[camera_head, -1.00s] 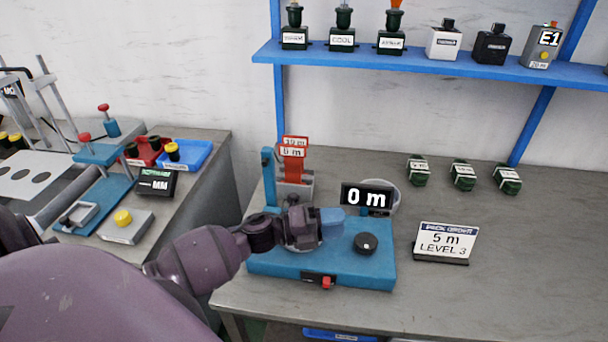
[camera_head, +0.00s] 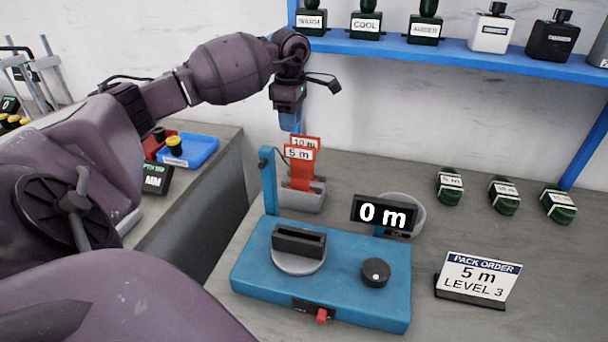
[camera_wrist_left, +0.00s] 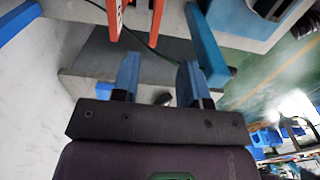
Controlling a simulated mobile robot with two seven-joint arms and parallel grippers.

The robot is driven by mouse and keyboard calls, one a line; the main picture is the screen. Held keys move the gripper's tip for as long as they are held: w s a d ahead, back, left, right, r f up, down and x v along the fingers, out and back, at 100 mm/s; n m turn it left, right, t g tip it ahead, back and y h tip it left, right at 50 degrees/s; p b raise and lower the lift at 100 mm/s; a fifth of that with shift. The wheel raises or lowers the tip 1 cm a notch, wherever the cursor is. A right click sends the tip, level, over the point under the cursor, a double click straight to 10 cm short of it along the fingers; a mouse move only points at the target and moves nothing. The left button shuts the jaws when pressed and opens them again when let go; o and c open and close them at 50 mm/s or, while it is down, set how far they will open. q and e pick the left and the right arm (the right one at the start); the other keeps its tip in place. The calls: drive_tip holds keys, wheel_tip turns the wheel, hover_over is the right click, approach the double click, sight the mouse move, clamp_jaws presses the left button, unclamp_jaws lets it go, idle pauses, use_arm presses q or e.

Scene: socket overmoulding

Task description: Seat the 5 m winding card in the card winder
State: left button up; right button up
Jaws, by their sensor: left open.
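The red 5 m winding card (camera_head: 299,168) stands upright in a grey holder (camera_head: 300,197) behind the card winder (camera_head: 325,285), in front of a 10 m card (camera_head: 304,142). The winder is a blue base with a dark slotted clamp (camera_head: 298,240) on a round grey plate; the slot looks empty. My left gripper (camera_head: 290,122) hangs just above and behind the cards, not touching them as far as I can tell. In the left wrist view its blue fingers (camera_wrist_left: 158,75) are apart with nothing between them, and an orange-red card (camera_wrist_left: 114,15) shows near them. My right gripper is not in view.
The winder carries a black knob (camera_head: 375,272), a red switch (camera_head: 321,315), a blue post (camera_head: 268,180) and a "0 m" display (camera_head: 384,214). A pack order sign (camera_head: 479,279) reads 5 m, level 3. Several green spools stand at right. A blue shelf (camera_head: 450,63) holds bottles above.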

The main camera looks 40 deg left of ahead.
use_arm(q)
hover_over(294, 153)
wheel_tip(294, 153, down, 5)
drive_tip(key=shift+w+a+f, duration=0.1)
drive_tip(key=shift+f, duration=1.25)
drive_tip(key=shift+w+a+f, duration=0.1)
drive_tip(key=shift+f, duration=1.25)
clamp_jaws()
